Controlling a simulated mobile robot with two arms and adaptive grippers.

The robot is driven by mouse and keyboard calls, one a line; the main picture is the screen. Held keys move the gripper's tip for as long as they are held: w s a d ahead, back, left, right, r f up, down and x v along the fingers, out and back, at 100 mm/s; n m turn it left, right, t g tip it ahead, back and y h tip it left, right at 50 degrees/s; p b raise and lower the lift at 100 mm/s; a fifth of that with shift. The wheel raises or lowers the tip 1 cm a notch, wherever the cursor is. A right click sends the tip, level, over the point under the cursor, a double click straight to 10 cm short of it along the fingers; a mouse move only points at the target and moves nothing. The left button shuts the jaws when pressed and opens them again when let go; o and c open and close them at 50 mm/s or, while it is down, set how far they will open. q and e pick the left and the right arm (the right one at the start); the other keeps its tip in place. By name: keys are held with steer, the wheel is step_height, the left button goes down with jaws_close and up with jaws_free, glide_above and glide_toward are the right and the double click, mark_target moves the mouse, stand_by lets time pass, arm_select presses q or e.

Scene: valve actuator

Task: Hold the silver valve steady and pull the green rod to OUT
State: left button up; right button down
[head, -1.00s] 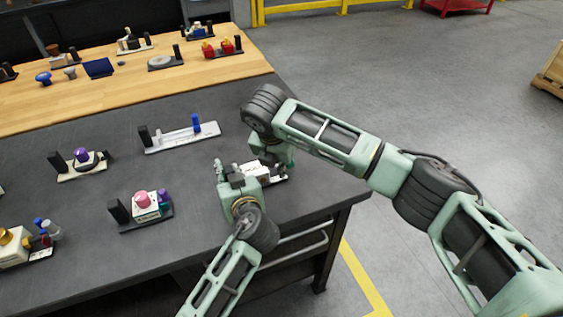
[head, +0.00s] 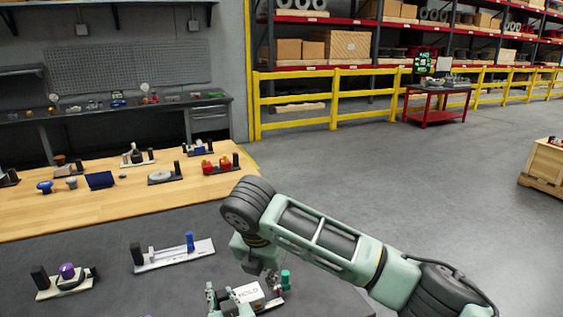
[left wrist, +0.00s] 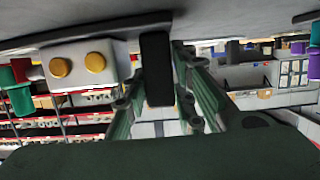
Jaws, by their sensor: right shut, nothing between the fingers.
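The silver-white valve box (head: 250,293), with the letters HOLD on top, sits near the bottom edge of the head view. In the left wrist view its face (left wrist: 112,57) has two gold discs. The green rod end (head: 285,279) stands at its right side; it also shows in the left wrist view (left wrist: 20,98). My left gripper (head: 224,299) is at the box's left end. In the left wrist view its fingers are on either side of a black post (left wrist: 157,68); their contact is unclear. My right gripper (head: 269,272) is shut and empty, just left of the green end, partly hidden.
A long plate with a blue rod (head: 190,241) and a purple-knobbed fixture (head: 67,270) stand to the left on the dark table. Several fixtures stand on the wooden table (head: 110,205) behind. My right arm crosses above the table's right side; open floor lies beyond.

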arm_select(q)
steer(key=o, duration=0.4)
steer(key=shift+c, duration=0.2)
steer(key=shift+s, duration=0.1)
